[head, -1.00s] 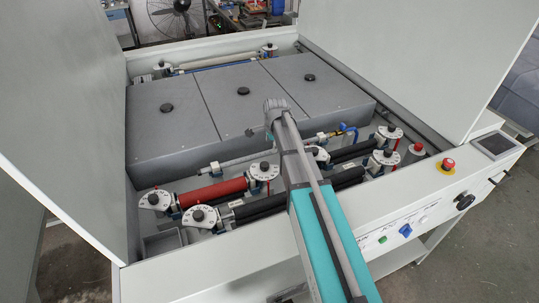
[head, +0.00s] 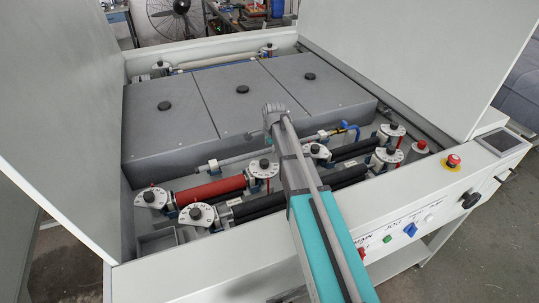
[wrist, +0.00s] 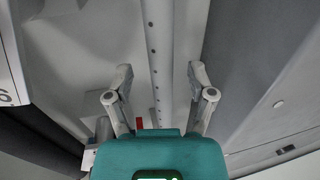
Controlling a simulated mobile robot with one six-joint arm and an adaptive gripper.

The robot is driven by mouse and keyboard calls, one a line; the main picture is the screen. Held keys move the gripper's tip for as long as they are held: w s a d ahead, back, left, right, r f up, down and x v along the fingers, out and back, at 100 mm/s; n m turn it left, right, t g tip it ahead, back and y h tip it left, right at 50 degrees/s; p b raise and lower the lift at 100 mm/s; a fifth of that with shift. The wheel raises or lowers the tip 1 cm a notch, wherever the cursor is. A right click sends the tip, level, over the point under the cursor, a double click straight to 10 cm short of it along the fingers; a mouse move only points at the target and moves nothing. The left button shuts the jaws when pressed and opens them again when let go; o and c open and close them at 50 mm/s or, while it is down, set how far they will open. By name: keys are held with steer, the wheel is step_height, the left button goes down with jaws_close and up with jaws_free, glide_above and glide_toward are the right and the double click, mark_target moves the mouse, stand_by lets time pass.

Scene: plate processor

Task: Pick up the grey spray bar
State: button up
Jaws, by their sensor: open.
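The grey spray bar (head: 236,158) lies in the open machine, along the front of the grey covers, and my arm hides its middle in the head view. In the wrist view the bar (wrist: 159,45), with a row of small dark holes, runs between my fingers. My gripper (wrist: 160,74) is open, with one finger on each side of the bar and a gap on both sides. Its teal body hides the bar's lower part there. I cannot tell the height of the fingertips over the bar.
Grey covers with black knobs (head: 243,90) lie behind the bar. A red roller (head: 208,189) and black rollers (head: 258,205) with white round-marked brackets lie in front. A blue valve (head: 350,127) is near the bar's right end. Raised panels (head: 60,100) stand at both sides.

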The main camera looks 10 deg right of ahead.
steer(key=shift+w+f, duration=0.1)
steer(key=shift+f, duration=0.4)
jaws_close()
stand_by(0.4)
